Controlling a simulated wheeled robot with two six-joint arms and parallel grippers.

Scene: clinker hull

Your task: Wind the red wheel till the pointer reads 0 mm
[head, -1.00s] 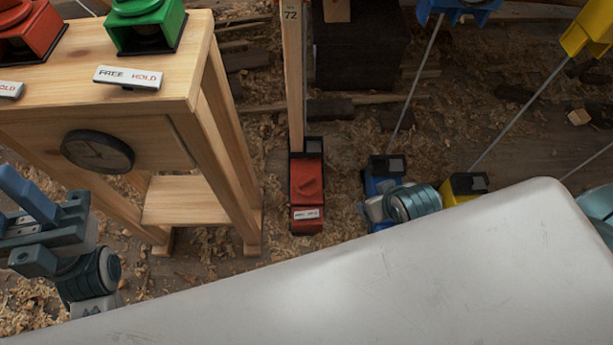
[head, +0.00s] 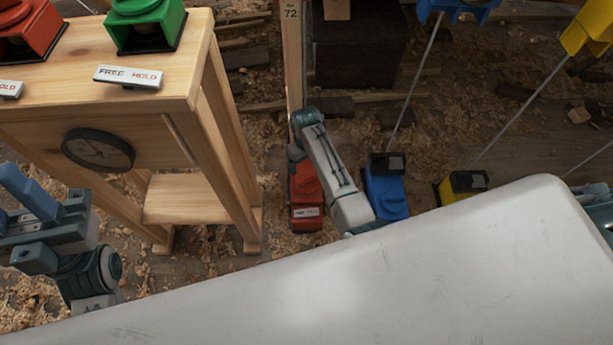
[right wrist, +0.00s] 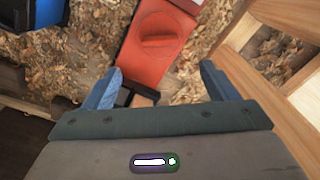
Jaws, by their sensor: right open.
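A red unit (head: 305,195) with a small label stands on the floor at the foot of a wooden post (head: 292,70) marked 72. The right wrist view shows a round red knob, the likely red wheel (right wrist: 160,36), with a raised bar across its face. My right gripper (right wrist: 162,72) is open and empty over the post end of this unit; the knob lies ahead of its fingertips. In the head view my right wrist covers the knob and the post's foot. My left gripper (head: 30,205) is at the left edge, its opening unclear. I cannot make out a millimetre pointer.
A wooden stand (head: 225,130) with a dark round dial (head: 97,150) is close on the left, carrying red (head: 28,38) and green (head: 145,25) units. Blue (head: 386,188) and yellow (head: 462,185) floor units with thin rods stand to the right. Shavings litter the floor.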

